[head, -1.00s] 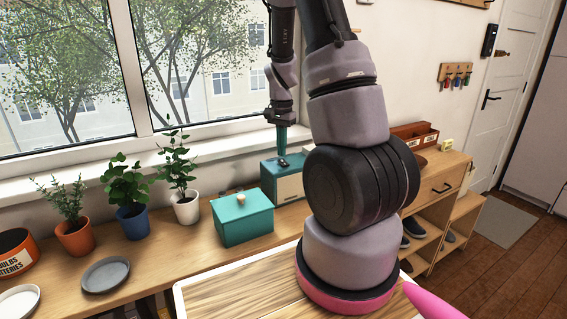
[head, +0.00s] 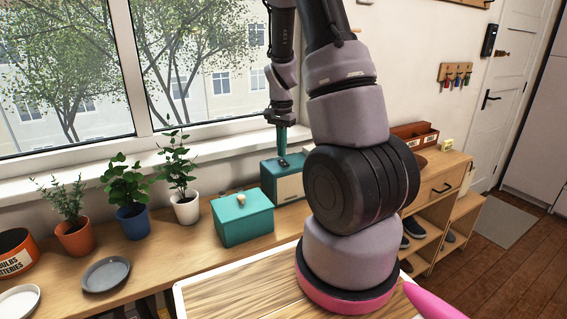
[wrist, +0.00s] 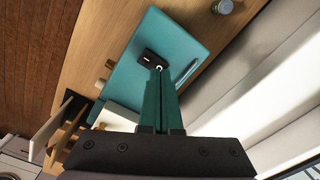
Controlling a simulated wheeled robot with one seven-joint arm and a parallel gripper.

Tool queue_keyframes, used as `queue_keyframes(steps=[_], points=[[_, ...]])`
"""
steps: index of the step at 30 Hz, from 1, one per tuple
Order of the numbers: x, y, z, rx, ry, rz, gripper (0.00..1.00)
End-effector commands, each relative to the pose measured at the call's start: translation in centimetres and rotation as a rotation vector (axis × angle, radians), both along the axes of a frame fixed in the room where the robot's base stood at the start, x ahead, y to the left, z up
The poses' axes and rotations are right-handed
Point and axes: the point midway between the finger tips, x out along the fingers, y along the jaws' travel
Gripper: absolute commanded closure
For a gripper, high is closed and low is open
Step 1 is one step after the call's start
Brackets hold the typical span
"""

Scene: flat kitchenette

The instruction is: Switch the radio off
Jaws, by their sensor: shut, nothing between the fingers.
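The radio (head: 270,182) is a teal box with a cream front. It stands on the wooden counter under the window, partly hidden by my arm. In the wrist view I see the teal top of the radio (wrist: 145,90), with a small black switch (wrist: 148,57) bearing a light mark. My gripper (head: 283,158) points down over the radio's top. In the wrist view the green fingers of my gripper (wrist: 159,72) are together and empty, with their tips right beside the switch. I cannot tell whether they touch it or which way it is set.
A teal lidded box (head: 242,220) stands just left of the radio. Potted plants (head: 186,207) and a grey plate (head: 105,274) are farther left. A brown tray (head: 414,135) is to the right. The window (head: 200,75) is close behind my gripper.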

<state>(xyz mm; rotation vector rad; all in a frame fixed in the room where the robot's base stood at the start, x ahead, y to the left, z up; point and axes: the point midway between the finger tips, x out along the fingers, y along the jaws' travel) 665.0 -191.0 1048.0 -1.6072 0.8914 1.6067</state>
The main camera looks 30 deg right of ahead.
Motion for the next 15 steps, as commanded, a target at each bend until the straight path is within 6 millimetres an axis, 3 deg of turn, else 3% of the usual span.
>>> queue_keyframes(steps=[15], points=[[-0.03, 0.01, -0.84, 0.0, 0.001, 0.0, 1.0]])
